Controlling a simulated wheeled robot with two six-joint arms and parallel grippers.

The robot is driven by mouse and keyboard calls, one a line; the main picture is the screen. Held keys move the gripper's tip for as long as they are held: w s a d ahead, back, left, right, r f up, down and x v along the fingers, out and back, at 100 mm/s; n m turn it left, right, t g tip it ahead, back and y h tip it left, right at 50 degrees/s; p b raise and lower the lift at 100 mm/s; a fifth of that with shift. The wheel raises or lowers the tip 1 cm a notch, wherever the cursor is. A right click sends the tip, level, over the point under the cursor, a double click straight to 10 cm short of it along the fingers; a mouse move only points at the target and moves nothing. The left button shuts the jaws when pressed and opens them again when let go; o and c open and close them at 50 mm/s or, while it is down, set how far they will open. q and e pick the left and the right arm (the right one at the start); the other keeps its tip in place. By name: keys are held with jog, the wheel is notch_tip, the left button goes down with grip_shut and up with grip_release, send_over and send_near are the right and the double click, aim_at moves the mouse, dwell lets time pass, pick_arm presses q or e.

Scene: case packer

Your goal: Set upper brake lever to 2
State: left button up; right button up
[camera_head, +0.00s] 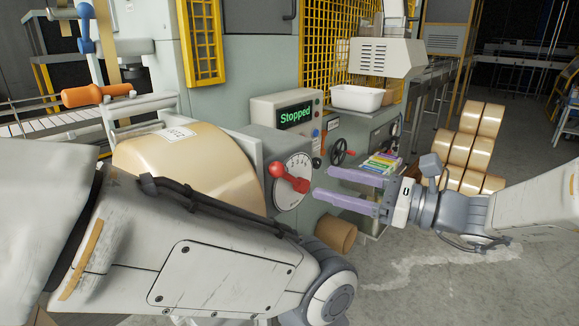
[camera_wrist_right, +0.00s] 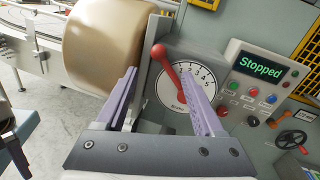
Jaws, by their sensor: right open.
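The red brake lever (camera_head: 288,178) sits on a round white numbered dial (camera_head: 292,194) on a grey housing. Its ball end points to the upper left, before the visible numbers, which run on to 5. The lever also shows in the right wrist view (camera_wrist_right: 168,66), on the dial (camera_wrist_right: 202,77). My right gripper (camera_head: 328,183) is open and empty, in front of and to the right of the dial, apart from the lever. In the right wrist view its fingers (camera_wrist_right: 163,82) frame the lever, and the right finger covers part of the dial. My left gripper is out of view.
A panel reading "Stopped" (camera_head: 295,115) and a black handwheel (camera_head: 338,151) are right of the dial. A large tan tape roll (camera_head: 190,165) is left of it. Stacked rolls (camera_head: 475,135) stand at right. My left arm fills the foreground.

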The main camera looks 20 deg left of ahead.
aim_at(284, 173)
jog(key=a+p, duration=0.1)
jog(key=a, duration=0.2)
jog(key=a+p, duration=0.1)
jog(key=a, duration=0.1)
jog(key=w+a+p, duration=0.1)
jog(key=a, duration=0.2)
jog(key=shift+a, duration=0.3)
jog(key=shift+w+a, duration=0.15)
jog(key=shift+a, duration=0.25)
jog(key=shift+f, duration=0.1)
grip_shut()
jog(key=shift+f, duration=0.15)
dwell(0.4)
